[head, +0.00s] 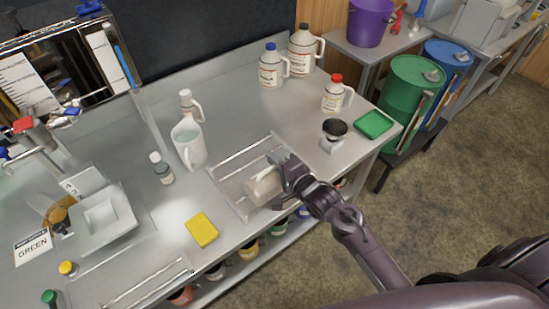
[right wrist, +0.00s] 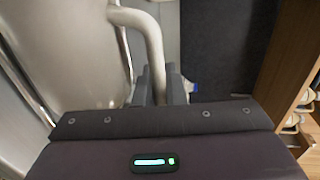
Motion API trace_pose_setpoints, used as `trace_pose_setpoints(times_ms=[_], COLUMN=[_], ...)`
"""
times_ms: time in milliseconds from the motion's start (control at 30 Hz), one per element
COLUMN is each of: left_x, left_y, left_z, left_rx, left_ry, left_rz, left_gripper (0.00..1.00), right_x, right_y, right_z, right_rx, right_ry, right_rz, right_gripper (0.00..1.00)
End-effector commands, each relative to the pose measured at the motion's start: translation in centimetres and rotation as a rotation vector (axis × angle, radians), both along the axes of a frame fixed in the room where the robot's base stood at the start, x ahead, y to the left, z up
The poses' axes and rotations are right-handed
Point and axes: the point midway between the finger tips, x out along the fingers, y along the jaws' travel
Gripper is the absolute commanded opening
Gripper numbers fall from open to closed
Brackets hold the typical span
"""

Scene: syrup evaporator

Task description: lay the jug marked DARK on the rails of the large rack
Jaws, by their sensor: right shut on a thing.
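My right gripper (head: 287,172) is shut on the handle of a pale jug (head: 263,188). The jug is tilted over onto its side, at the right part of a wire rack (head: 228,168) on the steel bench. I cannot tell whether the jug touches the rails or hangs just above them. No mark on it is readable. In the right wrist view the jug's body (right wrist: 75,50) fills the left side and its curved handle (right wrist: 150,35) runs down between the fingers (right wrist: 163,90). My left gripper is not in view.
A second rack (head: 150,286) lies at the front left. Capped jugs (head: 270,68) stand behind.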

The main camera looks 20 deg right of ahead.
Motion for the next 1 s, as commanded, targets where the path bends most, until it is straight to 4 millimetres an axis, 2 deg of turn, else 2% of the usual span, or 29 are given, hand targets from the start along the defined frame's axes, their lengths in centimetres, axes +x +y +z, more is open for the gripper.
trace_pose_setpoints(times_ms=[267,300,500,667,767,1000], left_x=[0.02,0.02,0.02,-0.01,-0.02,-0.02], left_y=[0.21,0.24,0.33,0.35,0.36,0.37], left_z=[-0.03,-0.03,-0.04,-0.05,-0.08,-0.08], left_rx=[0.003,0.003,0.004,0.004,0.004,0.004], left_ry=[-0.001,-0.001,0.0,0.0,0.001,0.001], left_rz=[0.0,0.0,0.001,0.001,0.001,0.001], left_gripper=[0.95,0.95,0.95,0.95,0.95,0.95], right_x=[0.11,0.11,0.08,0.05,-0.05,-0.01], right_y=[0.02,0.03,0.04,0.04,0.02,0.01], right_z=[0.15,0.15,0.08,-0.01,-0.29,-0.19], right_rx=[0.002,0.002,0.002,0.001,-0.001,0.0], right_ry=[-0.007,-0.007,-0.006,-0.003,0.003,0.001], right_rz=[0.0,0.0,0.0,0.0,0.001,0.0], right_gripper=[0.0,0.11,0.35,0.35,0.25,0.24])
